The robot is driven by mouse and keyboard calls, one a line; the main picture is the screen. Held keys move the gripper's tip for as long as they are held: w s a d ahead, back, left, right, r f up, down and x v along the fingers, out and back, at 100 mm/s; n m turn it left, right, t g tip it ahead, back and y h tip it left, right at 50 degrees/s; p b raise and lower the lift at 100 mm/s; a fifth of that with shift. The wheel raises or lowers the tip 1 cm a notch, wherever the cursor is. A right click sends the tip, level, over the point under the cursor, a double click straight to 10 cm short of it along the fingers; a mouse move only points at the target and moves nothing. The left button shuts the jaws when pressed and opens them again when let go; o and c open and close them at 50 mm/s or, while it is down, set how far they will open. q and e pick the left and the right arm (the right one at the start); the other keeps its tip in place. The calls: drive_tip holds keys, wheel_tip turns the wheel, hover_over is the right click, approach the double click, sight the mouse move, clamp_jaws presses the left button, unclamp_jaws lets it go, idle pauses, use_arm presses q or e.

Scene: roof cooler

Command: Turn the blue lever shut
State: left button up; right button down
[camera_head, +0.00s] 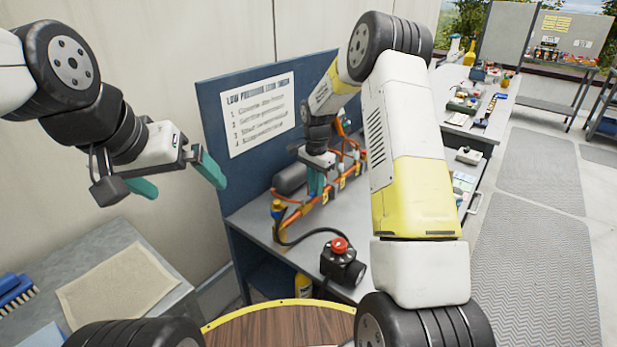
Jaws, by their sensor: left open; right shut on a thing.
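An orange pipe rig (298,209) with yellow tags stands on the grey workbench (255,222), against a blue back panel. My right gripper (317,186) points down at the rig with its teal fingers shut on a part of it. The fingers and arm hide that part, and I cannot make out the blue lever. My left gripper (181,182) is open and empty, in the air to the left of the blue panel, well apart from the rig.
A black box with a red button (340,245) stands at the bench front, with a black hose near it. A sign (260,113) hangs on the panel. A side table (90,262) at left holds a tan cloth and a blue brush. Open floor lies at right.

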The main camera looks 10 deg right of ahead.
idle(1.0)
drive_tip(key=s+m, duration=0.6)
drive_tip(key=m, duration=1)
drive_tip(key=shift+s+a, duration=0.15)
drive_tip(key=shift+s, duration=0.2)
idle(0.4)
drive_tip(key=c, duration=1.4)
unclamp_jaws()
drive_tip(key=shift+o, duration=0.2)
drive_tip(key=shift+r, duration=0.1)
